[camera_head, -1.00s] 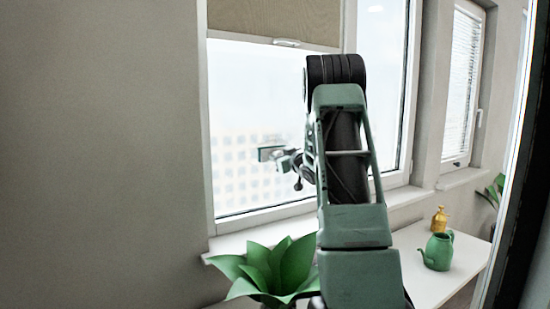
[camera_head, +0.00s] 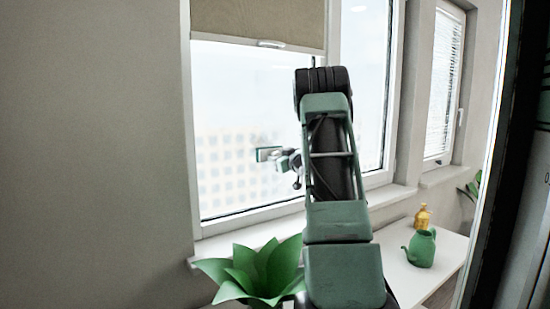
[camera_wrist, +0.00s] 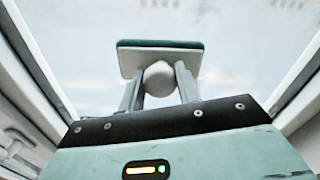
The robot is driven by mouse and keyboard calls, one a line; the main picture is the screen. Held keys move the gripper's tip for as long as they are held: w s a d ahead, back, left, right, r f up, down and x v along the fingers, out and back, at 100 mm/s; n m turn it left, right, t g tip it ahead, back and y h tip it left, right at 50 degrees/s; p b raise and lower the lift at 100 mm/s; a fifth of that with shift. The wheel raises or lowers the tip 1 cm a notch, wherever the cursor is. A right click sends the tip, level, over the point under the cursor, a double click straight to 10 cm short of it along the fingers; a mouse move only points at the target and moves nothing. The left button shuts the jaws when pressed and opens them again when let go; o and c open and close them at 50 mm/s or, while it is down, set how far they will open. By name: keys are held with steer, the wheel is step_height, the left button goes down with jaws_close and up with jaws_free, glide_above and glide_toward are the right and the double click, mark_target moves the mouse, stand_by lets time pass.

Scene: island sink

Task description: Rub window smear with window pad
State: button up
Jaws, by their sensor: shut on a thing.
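The window pad (camera_wrist: 160,57) is a flat white block with a dark green face and a rounded grey knob. In the wrist view my gripper (camera_wrist: 160,82) is shut on that knob, with the green face turned toward the glass. In the head view the pad (camera_head: 268,154) shows small in front of the left window pane (camera_head: 240,110), with my gripper (camera_head: 285,158) just right of it. I cannot tell whether the pad touches the glass. The glass looks hazy and pale; no distinct smear stands out. My arm hides part of the window.
A beige blind (camera_head: 258,22) covers the top of the pane. A green leafy plant (camera_head: 258,270) stands below the sill (camera_head: 225,243). A green watering can (camera_head: 421,248) and a yellow bottle (camera_head: 422,216) stand on a white surface (camera_head: 445,255) at right.

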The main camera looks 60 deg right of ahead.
mark_target(277, 148)
steer(key=shift+s+d+r+p, duration=0.35)
steer(key=shift+d+r+p, duration=0.25)
steer(key=shift+d+r, duration=0.05)
steer(key=shift+s+d+r+p, duration=0.3)
steer(key=shift+d+r+p, duration=0.25)
steer(key=shift+d+r, duration=0.1)
steer(key=shift+w+a+f, duration=0.1)
steer(key=shift+a+f, duration=0.05)
steer(key=shift+a, duration=0.1)
steer(key=shift+w+a+b, duration=0.3)
steer(key=shift+a+b, duration=0.15)
steer(key=shift+a, duration=0.15)
steer(key=shift+w+a+b, duration=0.25)
steer(key=shift+a+b, duration=0.15)
steer(key=shift+a, duration=0.2)
steer(key=shift+w+a+b, duration=3.3)
steer(key=shift+w+a, duration=0.3)
steer(key=shift+a, duration=2.7)
steer(key=s+d+r+p, duration=0.1)
steer(key=s+d+p, duration=0.2)
steer(key=d, duration=0.4)
steer(key=s+d+r+p, duration=0.1)
steer(key=s+d+p, duration=0.3)
steer(key=d, duration=0.4)
steer(key=shift+s+d+r, duration=0.15)
steer(key=shift+s+d, duration=0.05)
steer(key=shift+s, duration=0.65)
